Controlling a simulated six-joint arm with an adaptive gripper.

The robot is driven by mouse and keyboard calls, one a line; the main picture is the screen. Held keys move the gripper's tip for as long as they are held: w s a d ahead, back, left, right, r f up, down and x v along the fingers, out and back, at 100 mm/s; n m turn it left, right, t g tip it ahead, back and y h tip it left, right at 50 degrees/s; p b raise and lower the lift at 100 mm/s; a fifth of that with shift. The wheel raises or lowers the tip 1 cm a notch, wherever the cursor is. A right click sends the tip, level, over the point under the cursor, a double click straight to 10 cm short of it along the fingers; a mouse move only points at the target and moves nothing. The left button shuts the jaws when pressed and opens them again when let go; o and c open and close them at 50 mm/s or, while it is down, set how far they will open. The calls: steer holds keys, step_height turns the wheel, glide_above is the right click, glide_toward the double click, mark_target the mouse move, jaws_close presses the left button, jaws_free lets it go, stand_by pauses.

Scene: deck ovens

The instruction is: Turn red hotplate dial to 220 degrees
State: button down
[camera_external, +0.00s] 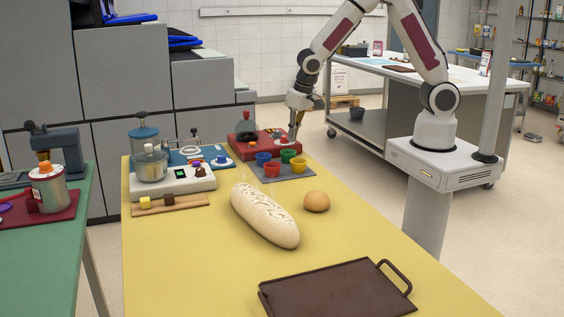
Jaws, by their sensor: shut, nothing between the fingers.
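The red hotplate (243,147) stands at the far end of the yellow table, with a dark-based glass flask on its left part. Its dial (283,141) appears as a small reddish knob with a pale surround near the right end. The dial's pointer and markings are too small to read. My gripper (292,137) points down at the hotplate's right end, beside or over the dial. Its fingers are shut with nothing between them. I cannot tell whether the fingertips touch the dial.
Small coloured cups (272,169) stand on a grey mat in front of the hotplate. A blue device (187,155) and a white hotplate (176,182) are to the left. A long loaf (264,215), a bun (316,201) and a brown tray (338,290) lie nearer.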

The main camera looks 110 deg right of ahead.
stand_by(0.4)
steer(key=d+v, duration=0.1)
steer(key=v, duration=0.5)
steer(key=shift+w, duration=0.35)
steer(key=shift+s+r+n, duration=0.1)
steer(key=shift+n, duration=0.2)
steer(key=shift+s, duration=0.2)
steer(key=s+a+r+n+t+y, duration=0.1)
steer(key=s+a+r+n, duration=0.4)
steer(key=s+a, duration=0.5)
steer(key=s+a+r+n+t+y, duration=0.1)
steer(key=s+a+r+n+t, duration=0.2)
steer(key=s+a+r+n, duration=0.3)
steer(key=shift+s+a+r, duration=2.15)
steer(key=shift+s+a, duration=0.35)
steer(key=shift+a, duration=0.7)
